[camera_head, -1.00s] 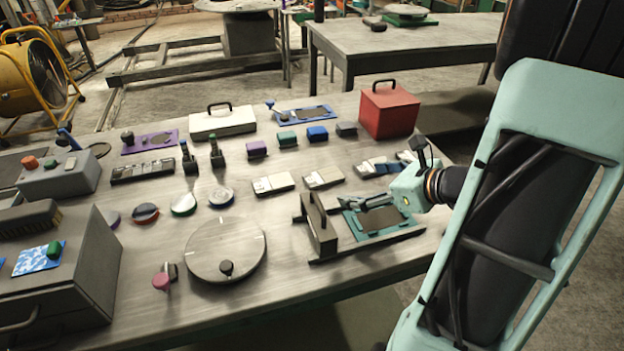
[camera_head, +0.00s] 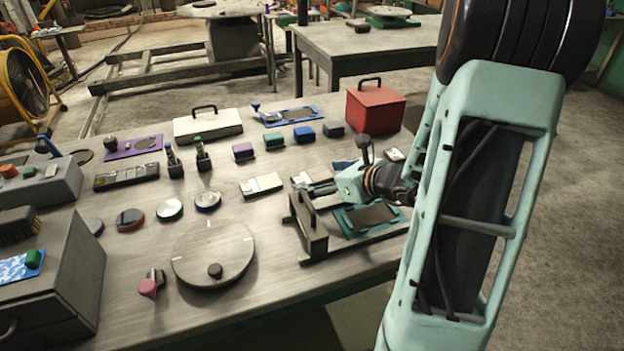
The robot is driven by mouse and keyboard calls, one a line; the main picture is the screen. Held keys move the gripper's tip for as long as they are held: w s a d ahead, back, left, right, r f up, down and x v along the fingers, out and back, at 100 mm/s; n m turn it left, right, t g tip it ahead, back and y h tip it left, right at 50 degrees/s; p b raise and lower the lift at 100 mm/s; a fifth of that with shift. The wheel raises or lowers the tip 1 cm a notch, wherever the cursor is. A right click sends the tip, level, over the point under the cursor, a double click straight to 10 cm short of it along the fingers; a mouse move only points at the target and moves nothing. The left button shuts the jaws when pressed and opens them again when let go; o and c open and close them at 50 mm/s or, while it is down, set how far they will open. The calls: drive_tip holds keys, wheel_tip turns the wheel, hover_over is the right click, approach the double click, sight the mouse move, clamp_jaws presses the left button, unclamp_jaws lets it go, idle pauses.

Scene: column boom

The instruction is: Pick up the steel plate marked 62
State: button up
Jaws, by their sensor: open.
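Several small flat plates with pale faces lie in a row on the grey table; no number is legible on any of them. One plate (camera_head: 261,185) lies left of my gripper, clear of it. A second plate (camera_head: 302,177) lies at my fingertips and is partly hidden by them. A third pale piece (camera_head: 394,154) shows behind my wrist. My gripper (camera_head: 319,187) is open, reaching in low from the right with its fingers pointing left. I cannot tell whether it touches the second plate.
A teal tray (camera_head: 346,229) and a dark upright stand (camera_head: 308,226) are just in front of my gripper. Purple (camera_head: 243,152), teal (camera_head: 273,141) and blue (camera_head: 304,134) blocks and a red box (camera_head: 376,108) stand behind. A round disc (camera_head: 213,254) lies front left.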

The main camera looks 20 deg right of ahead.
drive_tip(key=shift+w+a+f, duration=0.1)
drive_tip(key=shift+w+f, duration=0.05)
drive_tip(key=shift+w, duration=0.2)
drive_tip(key=shift+c, duration=0.4)
drive_tip(key=c, duration=1.8)
drive_tip(key=shift+c, duration=0.2)
